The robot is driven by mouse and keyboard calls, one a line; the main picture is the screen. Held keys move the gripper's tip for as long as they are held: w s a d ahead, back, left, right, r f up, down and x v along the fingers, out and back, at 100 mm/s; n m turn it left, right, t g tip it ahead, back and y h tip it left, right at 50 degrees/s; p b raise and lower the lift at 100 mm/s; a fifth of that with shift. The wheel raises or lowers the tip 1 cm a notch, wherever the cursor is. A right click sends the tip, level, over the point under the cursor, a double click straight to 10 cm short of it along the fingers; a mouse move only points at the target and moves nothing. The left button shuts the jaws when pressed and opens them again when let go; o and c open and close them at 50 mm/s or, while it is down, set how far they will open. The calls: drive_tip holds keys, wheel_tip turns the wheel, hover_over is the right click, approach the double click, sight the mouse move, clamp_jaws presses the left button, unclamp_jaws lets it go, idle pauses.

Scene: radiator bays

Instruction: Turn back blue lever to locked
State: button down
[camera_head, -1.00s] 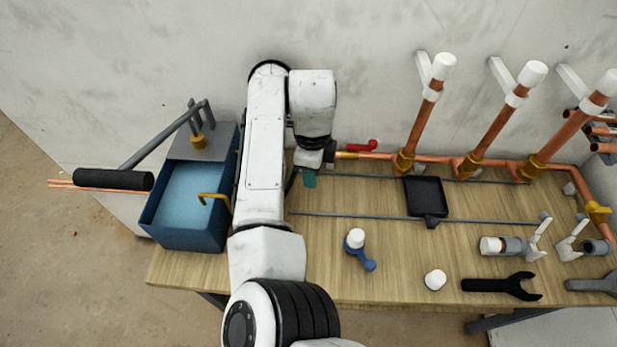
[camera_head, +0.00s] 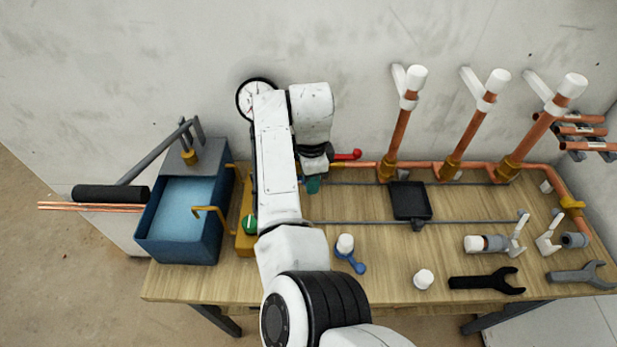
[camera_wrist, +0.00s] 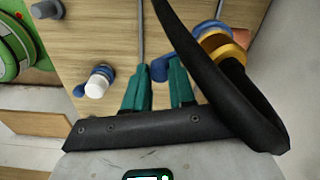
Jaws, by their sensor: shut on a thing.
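In the wrist view the teal fingers of my gripper (camera_wrist: 158,84) close around the blue rounded end of the blue lever (camera_wrist: 157,68). More blue shows near a brass valve fitting (camera_wrist: 228,50), partly behind a black curved band. The lever's full angle cannot be made out. In the head view my gripper (camera_head: 313,185) is low at the rear of the bench, beside the copper pipe line; my arm hides the blue lever there. A red lever (camera_head: 347,155) shows just right of my wrist.
A blue basin (camera_head: 180,245) stands left of my arm. A blue key with a white cap (camera_head: 346,245), a black tray (camera_head: 410,200) and a black wrench (camera_head: 485,281) lie on the wooden bench (camera_head: 310,285). Upright copper pipes (camera_head: 396,145) stand along the wall.

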drive_tip(key=shift+w+r, duration=0.15)
idle(0.5)
drive_tip(key=c, duration=1.2)
unclamp_jaws()
drive_tip(key=shift+d, duration=0.1)
wheel_tip(320, 180, up, 11)
drive_tip(key=shift+f+b, duration=0.15)
drive_tip(key=shift+b, duration=0.65)
